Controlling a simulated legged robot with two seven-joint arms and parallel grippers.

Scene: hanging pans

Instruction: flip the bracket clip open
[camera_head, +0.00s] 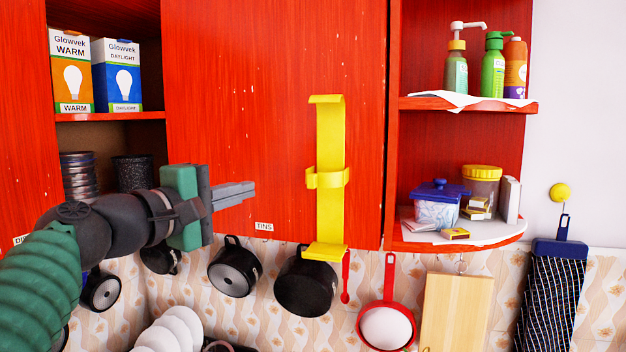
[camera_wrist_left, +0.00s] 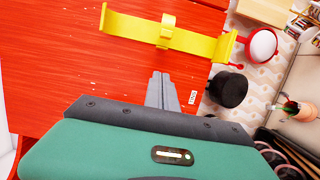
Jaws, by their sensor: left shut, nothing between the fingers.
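The yellow bracket (camera_head: 330,205) is upright on the red cabinet door, with a hooked top end, a lip at the bottom and a clip (camera_head: 327,178) around its middle. The clip lies across the strip; I cannot tell whether it is open. My left gripper (camera_head: 252,190) is shut and empty, to the left of the clip and apart from it, pointing right. In the left wrist view the shut fingers (camera_wrist_left: 161,82) lie below the bracket (camera_wrist_left: 130,24) and its clip (camera_wrist_left: 167,32), with a gap between. My right gripper is not in view.
Several black pans (camera_head: 304,282) and a red strainer (camera_head: 386,310) hang below the cabinet. Shelves with bottles (camera_head: 493,65) and jars (camera_head: 481,187) are at the right. Light bulb boxes (camera_head: 117,75) stand in the open left shelf. The red door (camera_head: 270,90) around the bracket is clear.

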